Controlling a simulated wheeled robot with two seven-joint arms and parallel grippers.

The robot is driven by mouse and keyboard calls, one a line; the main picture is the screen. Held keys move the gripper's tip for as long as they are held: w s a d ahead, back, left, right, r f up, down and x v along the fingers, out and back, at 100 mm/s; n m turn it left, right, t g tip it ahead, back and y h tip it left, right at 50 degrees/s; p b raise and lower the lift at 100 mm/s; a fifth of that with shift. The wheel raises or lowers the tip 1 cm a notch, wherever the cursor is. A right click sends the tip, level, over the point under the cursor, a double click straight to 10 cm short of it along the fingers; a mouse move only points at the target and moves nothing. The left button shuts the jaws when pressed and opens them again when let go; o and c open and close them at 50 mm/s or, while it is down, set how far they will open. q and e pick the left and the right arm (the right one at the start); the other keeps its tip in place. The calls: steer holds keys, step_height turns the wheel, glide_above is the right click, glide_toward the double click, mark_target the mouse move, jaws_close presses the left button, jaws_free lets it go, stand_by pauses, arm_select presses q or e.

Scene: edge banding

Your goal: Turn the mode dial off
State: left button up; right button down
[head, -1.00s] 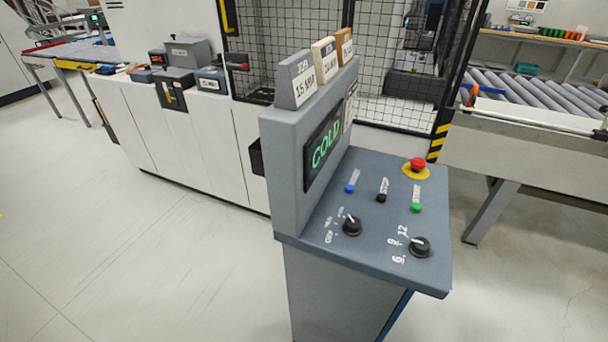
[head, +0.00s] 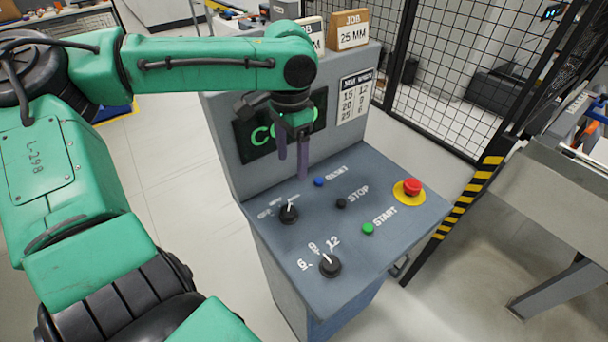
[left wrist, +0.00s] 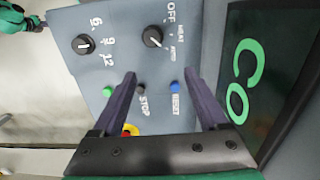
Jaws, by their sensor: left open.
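The mode dial (head: 289,212) is a black knob with a white pointer on the grey sloped panel. It also shows in the left wrist view (left wrist: 152,37), beside the labels OFF, HEAT and AUTO. Its pointer appears to point to the AUTO side. My left gripper (head: 293,165) is open and empty above the panel, in front of the display. Its two dark purple fingers (left wrist: 160,76) point towards the dial without touching it. My right gripper is out of view.
A second black dial (head: 330,264) marked 6, 9, 12 sits nearer the front edge. Blue RESET (head: 319,182), black STOP (head: 341,203) and green START (head: 368,229) buttons and a red emergency button (head: 411,187) are close by. My arm partly covers the green-lettered display (head: 258,138).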

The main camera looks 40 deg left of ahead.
mark_target(288, 211)
arm_select(q)
steer(key=s+f, duration=0.1)
steer(key=f, duration=0.1)
steer(key=s+f, duration=0.2)
steer(key=s+d+f, duration=0.1)
steer(key=s+f, duration=0.1)
steer(key=shift+f+p, duration=0.3)
steer(key=shift+p, duration=0.1)
steer(key=f, duration=0.1)
steer(key=w+f, duration=0.1)
steer(key=f, duration=0.1)
steer(key=w+f, duration=0.1)
steer(key=shift+a+f, duration=0.15)
steer(key=shift+f, duration=0.15)
steer(key=shift+w+a+f, duration=0.15)
steer(key=shift+w+f, duration=0.05)
steer(key=shift+f, duration=0.65)
steer(key=shift+s, duration=0.2)
steer(key=shift+s+r, duration=0.15)
steer(key=shift+d, duration=0.2)
steer(key=c, duration=0.7)
steer(key=shift+a, duration=0.1)
steer(key=c, duration=0.5)
jaws_close()
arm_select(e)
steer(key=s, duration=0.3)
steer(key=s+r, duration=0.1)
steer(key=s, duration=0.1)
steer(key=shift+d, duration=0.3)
